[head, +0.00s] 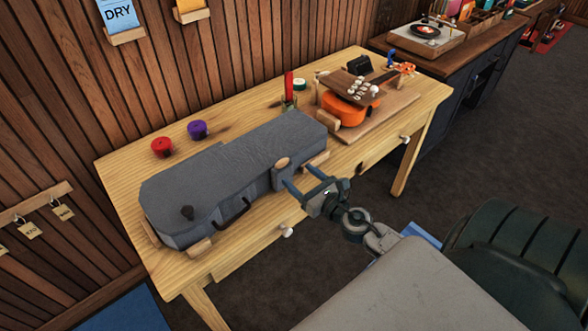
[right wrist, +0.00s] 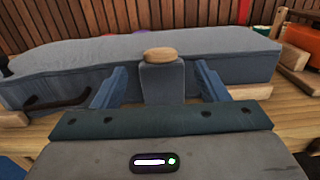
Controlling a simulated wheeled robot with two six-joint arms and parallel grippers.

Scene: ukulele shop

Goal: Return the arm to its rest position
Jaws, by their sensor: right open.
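My right gripper (head: 303,182) is open at the front edge of the wooden table, close to a closed grey instrument case (head: 235,170). In the right wrist view its two blue fingers (right wrist: 160,88) stand apart, on either side of a grey block with a round wooden knob (right wrist: 160,54) at the case's front. I cannot tell whether the fingers touch the block. The case also fills the middle of the right wrist view (right wrist: 225,60). My left gripper is not in view.
A dark cabinet with a record player (head: 425,36) stands at the back right. Floor (head: 450,140) right of the table is clear.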

